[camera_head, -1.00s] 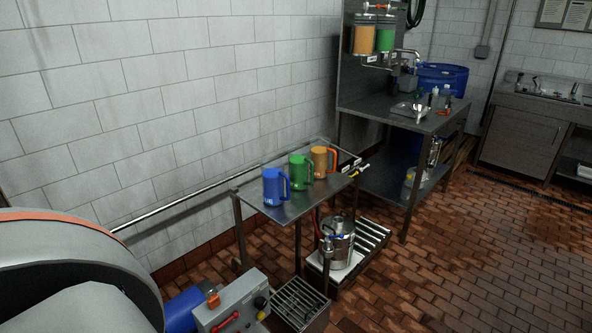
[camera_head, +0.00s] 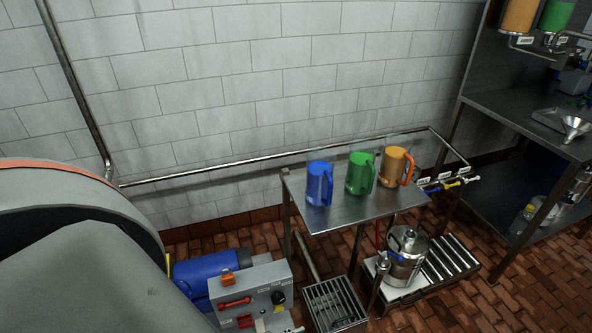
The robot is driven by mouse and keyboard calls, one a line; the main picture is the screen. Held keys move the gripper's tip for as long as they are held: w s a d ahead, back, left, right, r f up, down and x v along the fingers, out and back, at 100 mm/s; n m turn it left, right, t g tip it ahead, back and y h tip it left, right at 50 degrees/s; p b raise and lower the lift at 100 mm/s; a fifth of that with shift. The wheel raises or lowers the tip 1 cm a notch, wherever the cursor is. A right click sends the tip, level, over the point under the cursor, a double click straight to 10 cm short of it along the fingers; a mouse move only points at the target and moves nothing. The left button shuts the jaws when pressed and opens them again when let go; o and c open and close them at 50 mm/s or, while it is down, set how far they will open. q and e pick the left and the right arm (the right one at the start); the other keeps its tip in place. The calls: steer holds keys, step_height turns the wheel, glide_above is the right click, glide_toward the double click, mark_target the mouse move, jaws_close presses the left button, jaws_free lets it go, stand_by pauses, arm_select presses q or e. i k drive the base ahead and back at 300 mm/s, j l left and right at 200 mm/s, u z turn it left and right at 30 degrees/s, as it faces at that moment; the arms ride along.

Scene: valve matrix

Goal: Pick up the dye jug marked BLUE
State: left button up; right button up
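The blue jug (camera_head: 318,184) stands upright at the left end of a small metal table (camera_head: 345,215), its handle on its right side. In the earlier head view its front carries a white marking that reads partly as BLUE. A green jug (camera_head: 359,173) stands to its right, and an orange jug (camera_head: 394,166) stands right of that. The jugs are apart from one another. Neither of my grippers is in the head view.
A grey control box (camera_head: 250,298) with a blue motor (camera_head: 205,272) stands at the lower left. A floor grate (camera_head: 335,303) and a steel keg (camera_head: 405,255) are below the table. A pipe runs along the wall behind. A taller bench (camera_head: 530,125) stands at the right.

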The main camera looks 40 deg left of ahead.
mark_target(319, 175)
steer(key=i+l+u, duration=0.15)
steer(key=u, duration=0.2)
steer(key=i+l+u, duration=0.2)
steer(key=u, duration=0.15)
steer(key=i+l+u, duration=0.1)
steer(key=l+u, duration=0.3)
steer(key=j, duration=0.15)
